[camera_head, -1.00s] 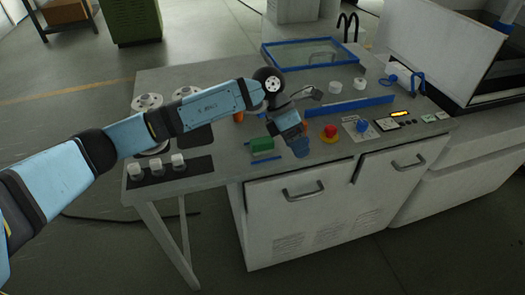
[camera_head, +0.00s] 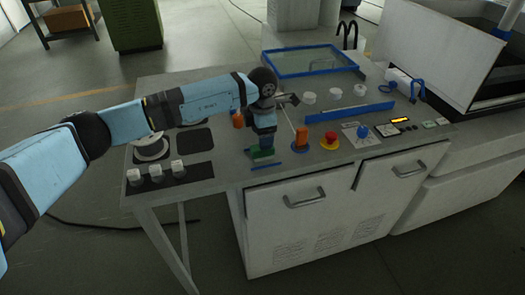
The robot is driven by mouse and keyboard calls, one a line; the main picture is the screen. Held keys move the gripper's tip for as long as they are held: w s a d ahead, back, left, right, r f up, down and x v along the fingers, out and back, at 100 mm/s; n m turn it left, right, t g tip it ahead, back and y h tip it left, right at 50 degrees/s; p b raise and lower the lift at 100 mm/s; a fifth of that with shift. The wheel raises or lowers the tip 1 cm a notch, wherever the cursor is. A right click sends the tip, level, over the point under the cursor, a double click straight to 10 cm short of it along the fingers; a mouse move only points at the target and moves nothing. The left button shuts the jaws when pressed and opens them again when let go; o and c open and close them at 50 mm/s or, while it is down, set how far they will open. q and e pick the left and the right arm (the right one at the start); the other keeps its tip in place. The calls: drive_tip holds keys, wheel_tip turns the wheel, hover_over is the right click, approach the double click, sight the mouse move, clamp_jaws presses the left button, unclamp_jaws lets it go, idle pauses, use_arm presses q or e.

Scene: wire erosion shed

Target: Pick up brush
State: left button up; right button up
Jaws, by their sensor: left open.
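A small green block (camera_head: 261,154), which seems to be the brush, lies near the front edge of the grey worktop. It is too small to see bristles. My left gripper (camera_head: 264,148) points down right over the green block and hides its upper part. The gripper's jaws are open, and I cannot tell whether they touch the block. My right gripper is out of view.
A thin blue strip (camera_head: 266,167) lies in front of the block. An orange handle on a blue base (camera_head: 301,140) and a red button (camera_head: 330,141) stand close to the right. A long blue bar (camera_head: 350,112) lies behind. White knobs (camera_head: 155,173) sit at the left.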

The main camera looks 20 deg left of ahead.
use_arm(q)
wheel_tip(320, 180, down, 4)
drive_tip(key=shift+s+d+f+p, duration=0.1)
drive_tip(key=shift+f+p, duration=0.05)
drive_tip(key=shift+p, duration=0.35)
drive_tip(key=shift+f, duration=0.4)
drive_tip(key=c, duration=0.9)
drive_tip(key=shift+c, duration=0.6)
drive_tip(key=shift+r, duration=0.1)
wheel_tip(320, 180, up, 20)
drive_tip(key=b, duration=0.2)
